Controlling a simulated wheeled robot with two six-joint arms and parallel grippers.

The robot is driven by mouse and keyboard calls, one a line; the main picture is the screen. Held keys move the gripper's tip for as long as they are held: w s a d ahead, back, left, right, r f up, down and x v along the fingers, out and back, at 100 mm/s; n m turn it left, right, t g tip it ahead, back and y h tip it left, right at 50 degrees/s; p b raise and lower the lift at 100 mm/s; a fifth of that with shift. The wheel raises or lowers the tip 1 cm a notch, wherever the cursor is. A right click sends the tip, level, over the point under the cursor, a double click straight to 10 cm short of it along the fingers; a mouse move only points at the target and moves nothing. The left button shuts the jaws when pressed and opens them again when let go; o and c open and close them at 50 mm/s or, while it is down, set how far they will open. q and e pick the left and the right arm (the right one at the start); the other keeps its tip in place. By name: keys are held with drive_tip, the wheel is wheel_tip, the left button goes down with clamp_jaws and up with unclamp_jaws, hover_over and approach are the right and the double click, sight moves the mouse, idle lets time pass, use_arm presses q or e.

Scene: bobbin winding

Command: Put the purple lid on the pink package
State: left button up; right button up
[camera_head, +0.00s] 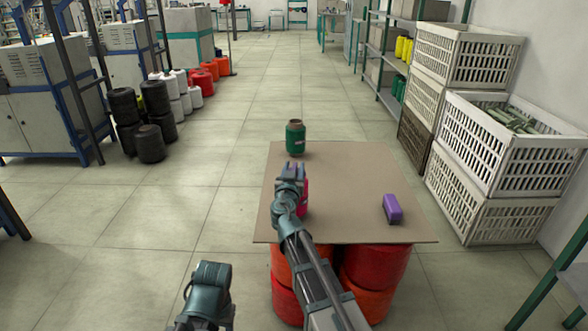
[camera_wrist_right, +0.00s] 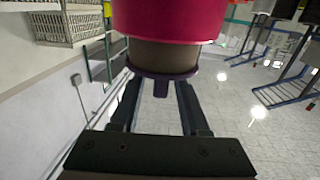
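The pink package (camera_wrist_right: 175,18), a pink spool with a brown core end, fills the top of the right wrist view. In the head view a strip of pink (camera_head: 304,197) shows beside my right wrist, which hides most of it. A dark purple lid (camera_wrist_right: 160,88) with a small tab lies against the brown core end. My right gripper (camera_wrist_right: 159,92) has its fingers spread on either side of the tab, with gaps visible. In the head view the right gripper (camera_head: 291,168) is over the board. My left arm's end (camera_head: 207,290) is low in front; its fingers are not clear.
The brown board (camera_head: 350,175) rests on red and orange spools (camera_head: 375,275). A green spool (camera_head: 295,138) stands at its back, and a purple block (camera_head: 392,209) lies at its right. White crates (camera_head: 505,160) stand to the right. The board's middle right is clear.

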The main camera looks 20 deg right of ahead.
idle(0.3)
drive_tip(key=v, duration=1.4)
drive_tip(key=s+f+n+g, duration=0.1)
drive_tip(key=s+f+g, duration=0.75)
drive_tip(key=f, duration=0.45)
drive_tip(key=s+a+f+n+g+y+p, duration=0.1)
drive_tip(key=s+a+f+n+g+y, duration=0.25)
drive_tip(key=s+a, duration=0.3)
drive_tip(key=s+a+f+n+g+y+p, duration=0.1)
drive_tip(key=s+a+f+n+g+y, duration=0.1)
drive_tip(key=s+a+f+n+g, duration=0.45)
drive_tip(key=r+m+p, duration=0.1)
drive_tip(key=r+p, duration=1.1)
drive_tip(key=r, duration=0.1)
drive_tip(key=s+d+r+m+t+p, duration=0.1)
drive_tip(key=r+p, duration=1.1)
drive_tip(key=r, duration=0.1)
drive_tip(key=r+p, duration=1.3)
drive_tip(key=r, duration=0.1)
drive_tip(key=shift+s+d+m+t, duration=0.15)
drive_tip(key=shift+d+m+t, duration=0.2)
drive_tip(key=shift+m, duration=0.05)
